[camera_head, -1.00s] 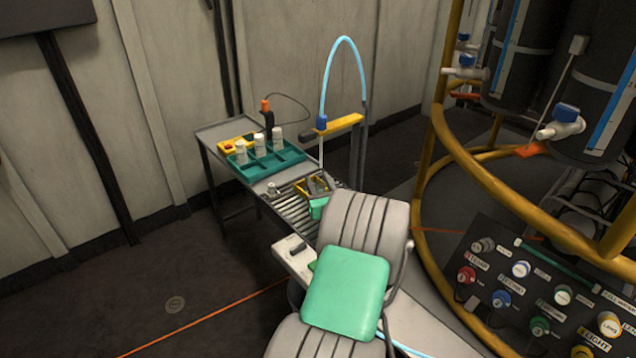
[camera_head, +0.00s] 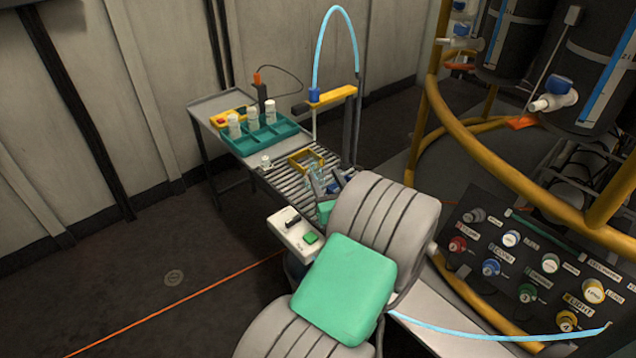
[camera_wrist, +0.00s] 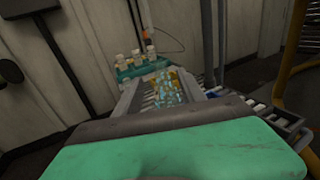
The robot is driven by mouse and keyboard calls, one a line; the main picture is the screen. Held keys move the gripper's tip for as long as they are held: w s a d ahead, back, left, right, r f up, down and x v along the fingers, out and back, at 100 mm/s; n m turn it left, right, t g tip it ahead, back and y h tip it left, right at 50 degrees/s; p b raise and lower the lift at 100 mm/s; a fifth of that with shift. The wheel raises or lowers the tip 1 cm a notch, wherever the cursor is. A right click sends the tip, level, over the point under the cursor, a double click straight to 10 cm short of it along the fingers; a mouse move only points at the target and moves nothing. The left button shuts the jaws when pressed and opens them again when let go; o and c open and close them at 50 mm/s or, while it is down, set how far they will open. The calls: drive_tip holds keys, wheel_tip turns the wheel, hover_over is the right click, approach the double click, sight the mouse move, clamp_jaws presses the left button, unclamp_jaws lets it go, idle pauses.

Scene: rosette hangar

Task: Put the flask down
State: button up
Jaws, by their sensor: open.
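The flask (camera_head: 314,174) is a clear, glassy vessel on the roller conveyor (camera_head: 283,181), just in front of a yellow frame (camera_head: 303,155). It also shows in the wrist view (camera_wrist: 168,88), with bluish glints. Its outline is faint, and I cannot tell its exact tilt. My gripper (camera_head: 331,184) is open, on the near side of the flask. The green-padded arm hides part of my gripper, and I cannot tell whether a finger still touches the glass.
A teal tray (camera_head: 290,130) with several white bottles stands behind the conveyor. A small white item (camera_head: 266,161) sits at the conveyor's left edge. A yellow-topped post (camera_head: 330,96) with a blue hose stands at right. A white box with a green button (camera_head: 292,235) is nearer.

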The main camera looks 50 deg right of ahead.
drive_tip(key=w+a+f+n+g+y, duration=0.2)
drive_tip(key=w+a+n+y, duration=0.45)
drive_tip(key=a+n, duration=0.55)
drive_tip(key=w+a+f+n+g+y, duration=0.2)
drive_tip(key=w+a+n+y, duration=0.3)
drive_tip(key=w+a+n, duration=0.6)
drive_tip(key=s+a+r+n+g+h, duration=0.1)
drive_tip(key=s+a+n+g, duration=0.7)
drive_tip(key=s+a+n, duration=1)
drive_tip(key=shift+a+r+n, duration=0.4)
drive_tip(key=shift+r+n, duration=0.25)
drive_tip(key=shift+n, duration=0.35)
